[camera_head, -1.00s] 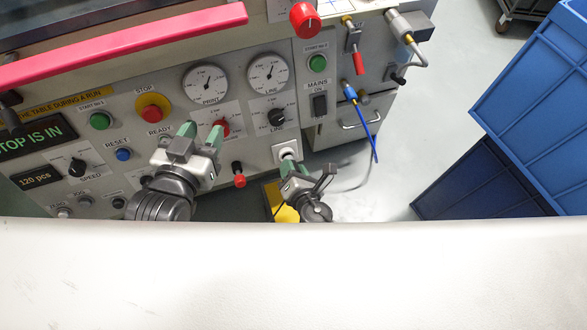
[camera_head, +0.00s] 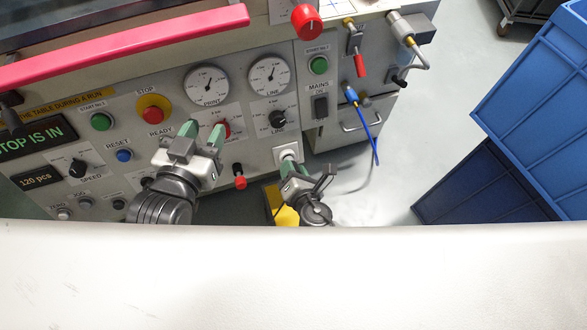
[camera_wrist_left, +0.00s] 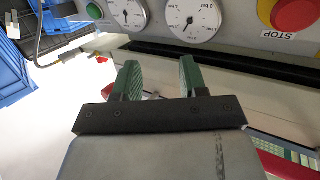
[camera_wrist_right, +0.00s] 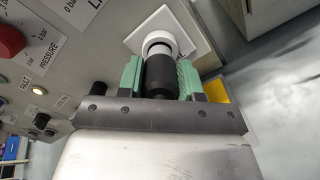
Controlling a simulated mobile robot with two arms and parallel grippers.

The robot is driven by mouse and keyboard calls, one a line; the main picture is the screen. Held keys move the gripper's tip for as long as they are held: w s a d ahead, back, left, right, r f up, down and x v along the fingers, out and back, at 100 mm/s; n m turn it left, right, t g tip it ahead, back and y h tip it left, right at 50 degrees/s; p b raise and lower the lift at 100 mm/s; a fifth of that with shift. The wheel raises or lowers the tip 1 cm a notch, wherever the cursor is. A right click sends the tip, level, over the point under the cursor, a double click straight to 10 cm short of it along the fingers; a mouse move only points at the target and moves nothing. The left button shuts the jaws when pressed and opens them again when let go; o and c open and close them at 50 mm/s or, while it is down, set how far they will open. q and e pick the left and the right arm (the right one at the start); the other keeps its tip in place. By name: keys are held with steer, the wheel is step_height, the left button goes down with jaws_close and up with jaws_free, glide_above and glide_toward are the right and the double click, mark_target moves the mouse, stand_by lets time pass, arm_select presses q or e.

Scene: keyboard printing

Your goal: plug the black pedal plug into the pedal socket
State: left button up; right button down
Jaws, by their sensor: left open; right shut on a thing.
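The black pedal plug (camera_wrist_right: 162,75) is between the green fingers of my right gripper (camera_wrist_right: 160,82), which is shut on it. Its front end meets the round white pedal socket (camera_wrist_right: 159,42) on a square plate; how deep it sits cannot be told. In the head view, my right gripper (camera_head: 288,167) is right below the socket plate (camera_head: 286,150), and the fingers hide most of the plug. My left gripper (camera_head: 207,134) is open and empty in front of the panel, near the red knob. Its spread green fingers show in the left wrist view (camera_wrist_left: 158,80).
The panel has a red stop button (camera_head: 153,107), gauges and knobs. A red-tipped lever (camera_head: 239,182) projects between my grippers. A yellow object (camera_head: 285,214) lies below my right gripper. Blue crates (camera_head: 535,100) stand at the right, with open floor (camera_head: 430,130) between.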

steer(key=shift+w, duration=0.1)
steer(key=shift+w+a+f, duration=0.2)
steer(key=shift+w, duration=0.35)
steer(key=c, duration=0.7)
jaws_free()
steer(key=shift+c, duration=0.2)
arm_select(q)
steer(key=shift+w+d+r+t, duration=0.15)
steer(key=shift+w+r+t, duration=0.05)
steer(key=shift+r+t, duration=0.45)
arm_select(e)
steer(key=shift+s, duration=0.1)
steer(key=o, duration=0.6)
arm_select(q)
steer(key=shift+f, duration=0.1)
steer(key=shift+s+a+f+g+y+p, duration=0.15)
steer(key=shift+s+a+f+g, duration=0.1)
steer(key=shift+f+g, duration=0.35)
steer(key=shift+s+a+f+g+y+p, duration=0.15)
steer(key=shift+s+f+g, duration=0.1)
steer(key=shift+f+g, duration=0.4)
steer(key=shift+s+a+f+g+y+p, duration=0.1)
steer(key=shift+s+a+f+g, duration=0.15)
steer(key=shift+f+g, duration=0.35)
arm_select(e)
steer(key=shift+v, duration=3)
